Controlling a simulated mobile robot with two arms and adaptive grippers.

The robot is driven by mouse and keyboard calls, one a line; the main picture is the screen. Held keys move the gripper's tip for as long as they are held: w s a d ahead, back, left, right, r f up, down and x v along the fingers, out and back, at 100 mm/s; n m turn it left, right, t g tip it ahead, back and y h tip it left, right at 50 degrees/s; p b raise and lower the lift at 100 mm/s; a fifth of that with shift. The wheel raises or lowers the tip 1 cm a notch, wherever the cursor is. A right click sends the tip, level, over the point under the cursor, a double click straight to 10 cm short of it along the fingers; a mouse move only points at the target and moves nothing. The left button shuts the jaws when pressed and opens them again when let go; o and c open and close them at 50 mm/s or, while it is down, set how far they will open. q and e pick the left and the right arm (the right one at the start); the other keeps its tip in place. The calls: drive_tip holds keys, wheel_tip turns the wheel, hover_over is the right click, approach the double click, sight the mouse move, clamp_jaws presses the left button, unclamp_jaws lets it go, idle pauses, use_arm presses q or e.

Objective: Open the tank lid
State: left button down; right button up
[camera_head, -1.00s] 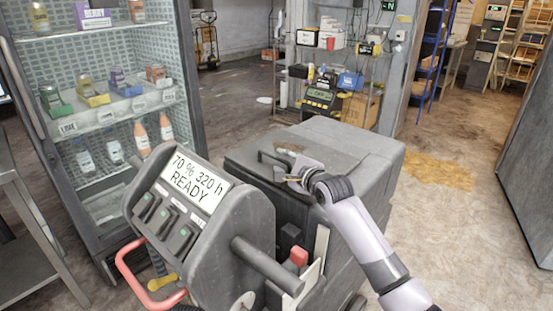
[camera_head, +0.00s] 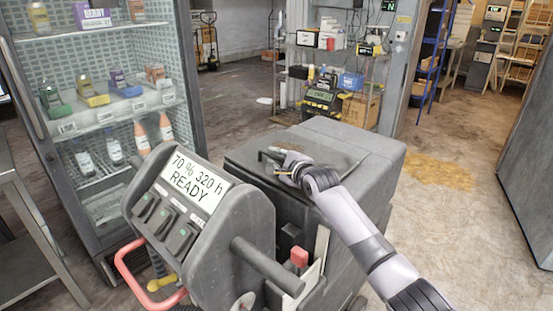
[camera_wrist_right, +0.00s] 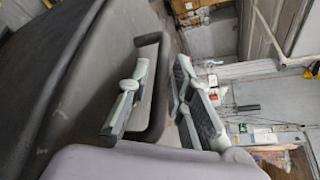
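The tank lid (camera_head: 335,152) is a dark panel lying flat and closed on top of the grey floor-cleaning machine (camera_head: 372,140). Its dark loop handle (camera_head: 264,154) is at the lid's left edge, partly hidden by my right gripper. My right gripper (camera_head: 279,166) is open at this handle. In the right wrist view, the loop handle (camera_wrist_right: 162,60) passes between the two spread fingers (camera_wrist_right: 160,98), one inside the loop and one outside. I see gaps beside the bar, but contact is hard to judge. My left gripper is not in view.
The machine's control panel (camera_head: 190,184) reads "70 % 320 h READY". A grey rod (camera_head: 265,266) and a red knob (camera_head: 299,258) stick out near it. A glass-door fridge (camera_head: 105,120) stands left. Shelving (camera_head: 325,75) stands behind. Floor at right (camera_head: 450,210) is clear.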

clamp_jaws()
idle(0.4)
wheel_tip(320, 180, up, 2)
drive_tip(key=p, duration=0.2)
drive_tip(key=shift+w+d+p, duration=0.1)
drive_tip(key=shift+w+p, duration=0.05)
drive_tip(key=shift+p, duration=0.15)
drive_tip(key=w+d+r+m+g+p, duration=0.1)
drive_tip(key=w+d+r+m+p, duration=0.1)
drive_tip(key=r+p, duration=0.2)
drive_tip(key=w+d+r+m+g+y+p, duration=0.1)
drive_tip(key=w+d+r+p, duration=0.1)
drive_tip(key=r, duration=0.5)
drive_tip(key=shift+w+d+m+p, duration=0.4)
drive_tip(key=shift+d+p, duration=0.1)
drive_tip(key=shift+p, duration=0.65)
